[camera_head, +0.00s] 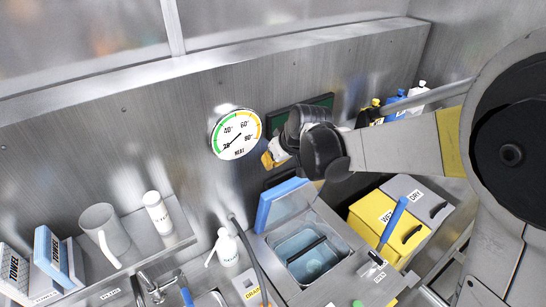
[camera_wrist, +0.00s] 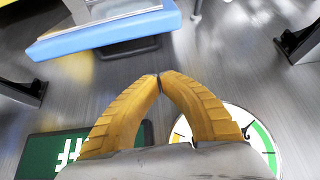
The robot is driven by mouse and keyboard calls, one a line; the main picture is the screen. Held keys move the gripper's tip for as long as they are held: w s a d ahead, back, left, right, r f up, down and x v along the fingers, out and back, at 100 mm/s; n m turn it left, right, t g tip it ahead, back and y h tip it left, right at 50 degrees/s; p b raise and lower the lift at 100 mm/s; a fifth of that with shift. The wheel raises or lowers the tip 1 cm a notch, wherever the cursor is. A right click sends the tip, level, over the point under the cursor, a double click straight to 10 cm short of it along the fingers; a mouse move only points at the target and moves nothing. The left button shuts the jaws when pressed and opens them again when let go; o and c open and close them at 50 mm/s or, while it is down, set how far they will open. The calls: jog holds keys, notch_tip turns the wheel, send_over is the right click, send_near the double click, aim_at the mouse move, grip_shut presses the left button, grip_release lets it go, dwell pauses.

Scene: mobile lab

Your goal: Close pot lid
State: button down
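The pot (camera_head: 310,258) is a square metal well with liquid inside, set in the counter. Its blue-edged lid (camera_head: 280,203) stands raised at the back left of the opening, so the pot is open. In the wrist view the blue-edged lid (camera_wrist: 105,36) shows at the top, ahead of the fingertips and apart from them. My gripper (camera_head: 268,160) is above and behind the lid, near the back wall. In the wrist view the yellow fingers of my gripper (camera_wrist: 158,76) meet at the tips with nothing between them.
A round gauge (camera_head: 236,134) and a green board (camera_head: 318,103) are on the back wall close to my gripper. A white spray bottle (camera_head: 225,247) and a dark hose stand left of the pot. Yellow (camera_head: 385,223) and grey (camera_head: 418,198) bins are to the right.

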aim_at(267, 185)
jog(key=b+x, duration=0.1)
jog(key=x, duration=0.9)
jog(key=shift+b, duration=0.35)
jog(key=s+d, duration=0.2)
jog(key=s, duration=0.1)
jog(key=shift+f, duration=0.15)
jog(key=shift+s+d+f, duration=0.15)
jog(key=shift+f, duration=0.05)
jog(key=shift+s, duration=0.1)
